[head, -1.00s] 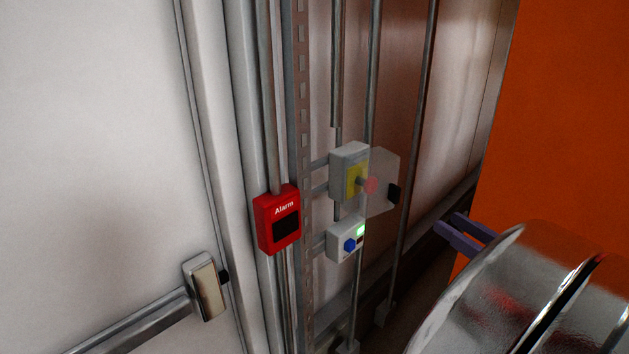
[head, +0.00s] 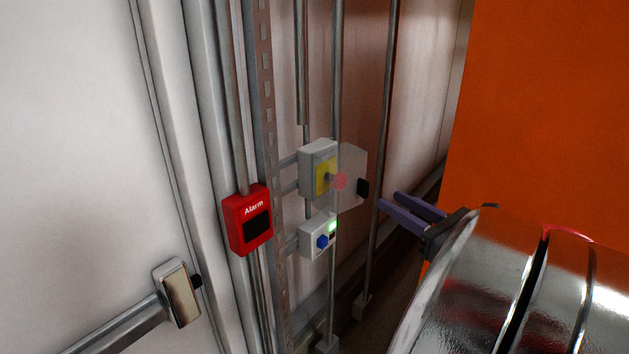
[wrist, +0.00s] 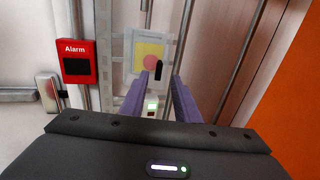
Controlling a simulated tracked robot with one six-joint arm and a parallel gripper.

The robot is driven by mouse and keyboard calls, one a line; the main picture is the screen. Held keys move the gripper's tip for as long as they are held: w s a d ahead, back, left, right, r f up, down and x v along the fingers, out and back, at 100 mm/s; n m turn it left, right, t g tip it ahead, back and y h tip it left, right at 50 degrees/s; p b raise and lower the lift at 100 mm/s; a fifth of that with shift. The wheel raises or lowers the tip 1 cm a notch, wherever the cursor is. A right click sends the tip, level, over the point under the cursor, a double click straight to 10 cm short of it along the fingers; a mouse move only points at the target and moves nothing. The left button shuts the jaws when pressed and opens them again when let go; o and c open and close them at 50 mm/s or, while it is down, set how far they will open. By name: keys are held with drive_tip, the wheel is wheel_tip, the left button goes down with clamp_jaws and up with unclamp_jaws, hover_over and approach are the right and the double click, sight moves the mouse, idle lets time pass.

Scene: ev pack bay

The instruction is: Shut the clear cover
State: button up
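The clear cover (head: 352,172) is a see-through panel with a black tab (head: 363,188) at its outer edge. It stands swung open to the right of a grey box with a yellow face (head: 320,180) and a red button (head: 340,182). I see no contact with the cover.
A grey box with a blue button and green light (head: 320,236) sits below. A red alarm box (head: 249,220) is to the left, and a door bar (head: 177,293) is lower left. Vertical pipes (head: 384,120) run behind. An orange panel (head: 555,100) stands at the right.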

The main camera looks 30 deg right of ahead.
sight(368, 187)
drive_tip(key=shift+w+a, duration=0.15)
drive_tip(key=shift+w, duration=1.75)
drive_tip(key=shift+w+a, duration=0.1)
drive_tip(key=shift+w, duration=1.75)
clamp_jaws()
